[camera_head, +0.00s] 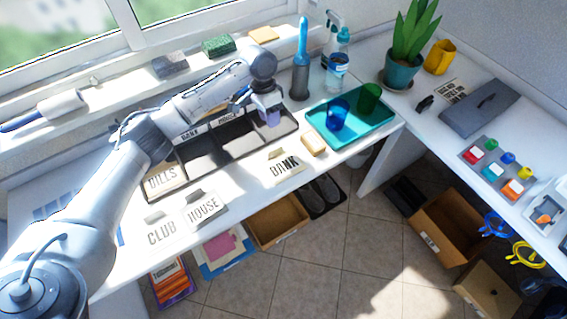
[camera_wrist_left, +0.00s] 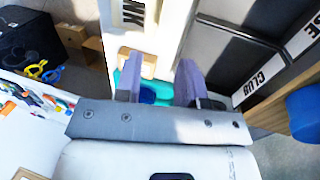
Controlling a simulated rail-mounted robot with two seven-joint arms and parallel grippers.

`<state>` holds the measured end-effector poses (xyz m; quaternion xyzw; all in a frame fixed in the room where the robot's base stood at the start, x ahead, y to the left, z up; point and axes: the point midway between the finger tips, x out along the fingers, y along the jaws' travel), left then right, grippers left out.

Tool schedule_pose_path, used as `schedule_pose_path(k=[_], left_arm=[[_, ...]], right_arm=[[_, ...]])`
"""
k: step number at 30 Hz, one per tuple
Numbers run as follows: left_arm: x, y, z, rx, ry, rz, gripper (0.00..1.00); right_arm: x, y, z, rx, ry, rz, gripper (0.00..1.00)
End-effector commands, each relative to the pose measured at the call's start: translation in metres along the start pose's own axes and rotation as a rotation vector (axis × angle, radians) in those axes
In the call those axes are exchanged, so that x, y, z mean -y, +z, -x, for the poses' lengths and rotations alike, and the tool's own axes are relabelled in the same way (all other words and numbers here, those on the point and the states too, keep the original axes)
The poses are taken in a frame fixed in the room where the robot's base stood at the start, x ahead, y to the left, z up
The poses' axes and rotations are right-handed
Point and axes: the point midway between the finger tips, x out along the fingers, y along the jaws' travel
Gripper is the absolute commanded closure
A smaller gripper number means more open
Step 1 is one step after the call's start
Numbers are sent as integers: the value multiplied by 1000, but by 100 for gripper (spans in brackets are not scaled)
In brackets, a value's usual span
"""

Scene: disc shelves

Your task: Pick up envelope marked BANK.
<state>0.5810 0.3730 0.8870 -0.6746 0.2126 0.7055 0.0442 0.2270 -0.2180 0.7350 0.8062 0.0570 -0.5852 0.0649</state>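The envelope marked BANK (camera_head: 285,168) lies flat near the front edge of the white table, right of the HOUSE envelope (camera_head: 203,208). My left gripper (camera_head: 270,113) is above the right end of the dark compartment tray (camera_head: 221,157), up and left of the BANK envelope and apart from it. In the left wrist view its two purple fingers (camera_wrist_left: 160,82) stand apart with nothing between them. An envelope ending in "NK" (camera_wrist_left: 134,14) shows at the top of that view. My right gripper is not in view.
The CLUB envelope (camera_head: 161,231) lies on the front left; the BILLS envelope (camera_head: 163,179) is in the tray's left compartment. A yellow sponge (camera_head: 314,143) and a teal tray (camera_head: 368,137) with cups are right of the BANK envelope. A tall blue-handled brush (camera_head: 302,60) stands behind.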

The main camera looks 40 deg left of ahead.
Motion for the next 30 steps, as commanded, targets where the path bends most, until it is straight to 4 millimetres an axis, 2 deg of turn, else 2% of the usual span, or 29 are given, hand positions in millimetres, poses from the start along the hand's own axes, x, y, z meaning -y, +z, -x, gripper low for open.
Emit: schedule_pose_path(k=[3,10,15,23,30], left_arm=[[0,1,-25,4,1,-4,64],[0,0,-61,2,0,-1,64],[0,0,-74,0,1,0,64],[1,1,-83,1,0,0,64],[3,2,-113,1,0,0,64]], right_arm=[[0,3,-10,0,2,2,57],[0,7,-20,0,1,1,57],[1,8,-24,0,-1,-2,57],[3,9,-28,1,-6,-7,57],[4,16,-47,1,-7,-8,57]])
